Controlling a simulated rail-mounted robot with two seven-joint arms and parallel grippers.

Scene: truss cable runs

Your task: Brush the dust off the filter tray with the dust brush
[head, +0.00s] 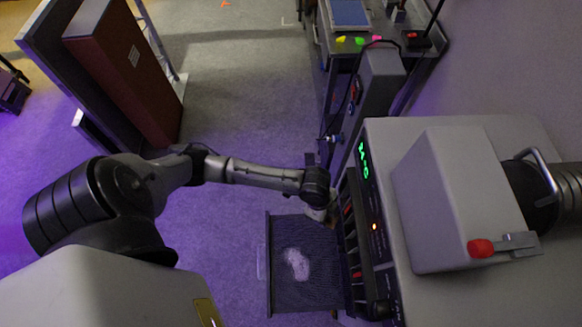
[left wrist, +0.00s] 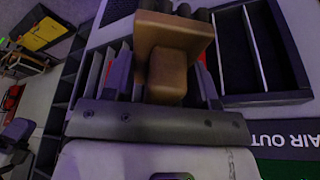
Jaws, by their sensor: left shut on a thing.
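The filter tray (head: 284,226) is a dark, flat, framed tray sticking out from the left side of the grey machine in the head view. A pale dust patch (head: 297,263) lies near its middle. My left gripper (head: 320,212) is by the tray's upper right corner, next to the machine's front, mostly hidden under my wrist. In the left wrist view my left gripper (left wrist: 166,90) is shut on the dust brush (left wrist: 172,45), a brown block with dark bristles at the top. I cannot tell whether the bristles touch anything. My right gripper is not in view.
The grey machine (head: 455,205) with a slotted front, a red-handled lever (head: 482,248) and a hose (head: 562,187) fills the right. A bench (head: 375,45) stands beyond it. A brown cabinet (head: 125,70) is at upper left. The floor between is clear.

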